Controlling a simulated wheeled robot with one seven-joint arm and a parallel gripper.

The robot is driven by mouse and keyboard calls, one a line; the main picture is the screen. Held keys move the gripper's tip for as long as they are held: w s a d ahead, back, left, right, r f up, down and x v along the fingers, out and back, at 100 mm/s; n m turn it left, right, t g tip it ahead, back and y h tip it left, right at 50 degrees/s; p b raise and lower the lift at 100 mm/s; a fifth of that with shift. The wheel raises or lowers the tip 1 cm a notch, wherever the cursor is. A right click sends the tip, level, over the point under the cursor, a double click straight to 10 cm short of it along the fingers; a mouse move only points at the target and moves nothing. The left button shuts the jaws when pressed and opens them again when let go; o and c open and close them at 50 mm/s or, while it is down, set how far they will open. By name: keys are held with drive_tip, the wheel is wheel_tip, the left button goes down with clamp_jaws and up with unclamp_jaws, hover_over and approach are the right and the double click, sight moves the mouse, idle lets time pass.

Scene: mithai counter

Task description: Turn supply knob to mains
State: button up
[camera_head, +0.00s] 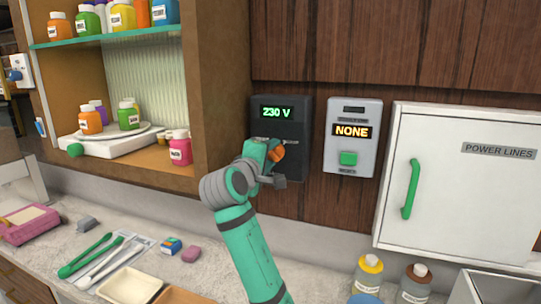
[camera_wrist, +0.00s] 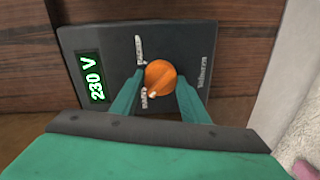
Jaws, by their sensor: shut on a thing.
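The supply knob (camera_wrist: 160,76) is a round orange knob on a dark panel (camera_head: 293,110) mounted on the wooden wall. The panel's green display (camera_head: 276,113) reads 230 V. My gripper (camera_wrist: 160,98) is at the panel, with its two green fingers on either side of the knob, shut on it. In the head view, my gripper (camera_head: 275,158) covers the lower left of the panel, and only part of the orange knob (camera_head: 277,149) shows. Small white labels stand around the knob; their words are too small to read surely. A pale mark shows at the knob's lower edge in the wrist view.
A grey box (camera_head: 351,165) right of the panel reads NONE and has a green button (camera_head: 348,158). A white POWER LINES cabinet (camera_head: 455,205) with a green handle is further right. An open wooden shelf (camera_head: 205,100) stands close on the left.

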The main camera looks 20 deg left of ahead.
drive_tip(key=o, duration=1.1)
drive_tip(key=shift+a, duration=0.15)
drive_tip(key=s, duration=1)
drive_tip(key=shift+s+a+r, duration=0.15)
drive_tip(key=shift+s+r, duration=0.15)
drive_tip(key=shift+s, duration=0.1)
